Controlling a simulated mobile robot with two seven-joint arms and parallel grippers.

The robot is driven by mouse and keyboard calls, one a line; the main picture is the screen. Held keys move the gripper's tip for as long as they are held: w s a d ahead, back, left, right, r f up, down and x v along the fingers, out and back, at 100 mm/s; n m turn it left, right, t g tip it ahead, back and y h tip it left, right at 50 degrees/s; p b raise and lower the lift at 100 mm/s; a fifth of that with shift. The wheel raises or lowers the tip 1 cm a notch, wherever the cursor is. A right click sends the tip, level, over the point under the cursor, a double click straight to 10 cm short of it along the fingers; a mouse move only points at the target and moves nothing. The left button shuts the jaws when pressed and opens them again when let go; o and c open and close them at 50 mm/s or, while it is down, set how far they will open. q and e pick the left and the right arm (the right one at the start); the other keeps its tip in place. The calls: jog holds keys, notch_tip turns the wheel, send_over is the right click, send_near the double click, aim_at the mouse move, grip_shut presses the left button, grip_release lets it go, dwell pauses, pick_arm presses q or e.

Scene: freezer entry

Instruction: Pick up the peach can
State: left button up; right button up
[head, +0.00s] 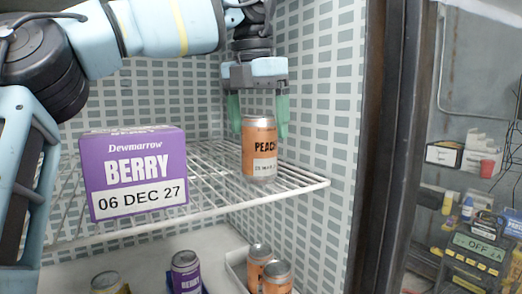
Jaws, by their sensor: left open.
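The orange peach can (259,150) with a silver top stands upright on the white wire shelf (215,203), near its right end. My left gripper (258,114) points down right above and around the can's top, with one green finger on each side. The fingers are open, and a gap shows between them and the can. The can's label faces me, and its date text is too small to read surely. My right gripper is not in view.
A purple berry box (134,174) stands on the shelf to the left. Below are a purple can (186,272), a yellowish can (108,284) and orange cans (276,278) in a white bin (236,266). The freezer's right wall (320,130) is close to the gripper.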

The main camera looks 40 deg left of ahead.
aim_at(260, 140)
pick_arm(q)
jog(key=f, duration=0.2)
jog(key=f+b, duration=0.1)
jog(key=f, duration=0.1)
jog(key=shift+w+d+f, duration=0.1)
jog(key=shift+w+d, duration=0.05)
jog(key=shift+w, duration=0.15)
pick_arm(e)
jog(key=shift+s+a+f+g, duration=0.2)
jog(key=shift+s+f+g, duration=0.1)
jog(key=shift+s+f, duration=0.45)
pick_arm(q)
jog(key=shift+c, duration=0.2)
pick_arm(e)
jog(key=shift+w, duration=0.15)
pick_arm(q)
jog(key=c, duration=1.3)
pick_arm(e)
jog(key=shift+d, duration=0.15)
pick_arm(q)
jog(key=shift+r, duration=0.2)
